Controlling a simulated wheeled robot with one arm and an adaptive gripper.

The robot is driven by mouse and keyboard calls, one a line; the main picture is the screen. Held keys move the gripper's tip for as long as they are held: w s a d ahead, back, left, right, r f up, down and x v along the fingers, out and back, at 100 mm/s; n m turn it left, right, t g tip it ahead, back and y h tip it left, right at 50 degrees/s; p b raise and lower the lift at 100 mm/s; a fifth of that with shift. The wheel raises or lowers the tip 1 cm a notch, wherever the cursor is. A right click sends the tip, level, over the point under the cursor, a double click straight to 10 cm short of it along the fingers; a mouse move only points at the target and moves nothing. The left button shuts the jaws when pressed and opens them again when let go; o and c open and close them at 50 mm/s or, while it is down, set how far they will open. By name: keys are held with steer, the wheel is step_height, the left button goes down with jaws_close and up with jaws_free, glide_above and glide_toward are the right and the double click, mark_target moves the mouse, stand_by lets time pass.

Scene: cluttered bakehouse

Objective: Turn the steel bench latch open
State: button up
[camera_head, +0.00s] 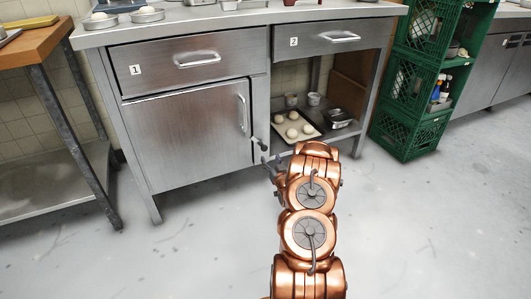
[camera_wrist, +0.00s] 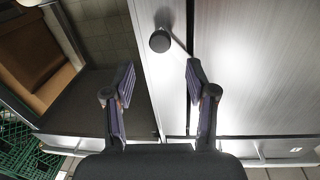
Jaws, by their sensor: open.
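The steel bench latch (camera_head: 258,142) sits on the narrow post at the right edge of the closed steel cabinet door (camera_head: 190,137). In the wrist view a round dark knob of the latch (camera_wrist: 160,41) shows on the pale post, with a thin light bar slanting from it toward the door edge. My gripper (camera_head: 268,163) is just below and in front of the latch in the head view. In the wrist view my gripper (camera_wrist: 160,75) is open and empty; the knob shows beyond the tips, between them. No contact is visible.
Right of the post is an open bay with a tray of dough balls (camera_head: 297,132), small tins and a steel pan (camera_head: 339,117). Drawers marked 1 (camera_head: 190,62) and 2 (camera_head: 325,38) are shut. Green crates (camera_head: 410,135) stand at right, a wooden-topped table (camera_head: 35,43) at left. The floor in front is clear.

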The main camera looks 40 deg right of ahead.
mark_target(265, 149)
steer(key=shift+b+x, duration=1.35)
steer(key=shift+x, duration=2.3)
steer(key=shift+c, duration=0.5)
jaws_close()
